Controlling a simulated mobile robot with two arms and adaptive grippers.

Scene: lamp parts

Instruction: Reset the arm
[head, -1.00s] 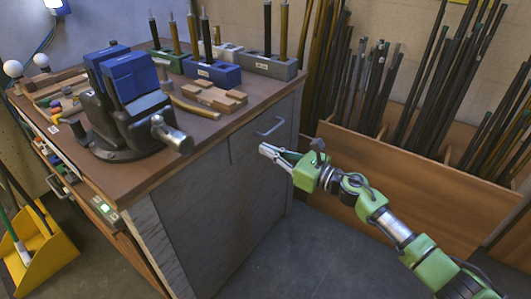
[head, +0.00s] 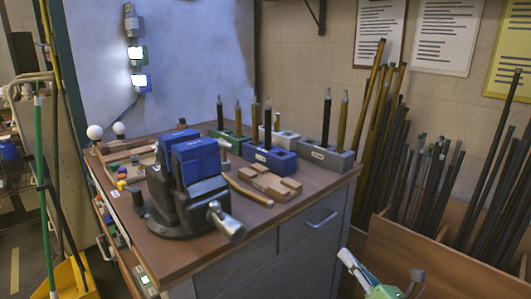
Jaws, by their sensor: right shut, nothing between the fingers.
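My right arm's gripper (head: 350,262) shows at the bottom right of the head view, in front of the cabinet's right side and apart from it. Its fingers are shut and hold nothing. Only the gripper and a green wrist part are in view; the rest of the arm is below the frame. My left gripper is not in view.
A workbench cabinet (head: 300,262) carries a blue-jawed vise (head: 192,180), wooden blocks (head: 270,184) and blue (head: 270,161), grey and green holders with upright rods. A wooden bin (head: 400,252) of long rods stands at right. A yellow dustpan (head: 72,280) is at lower left.

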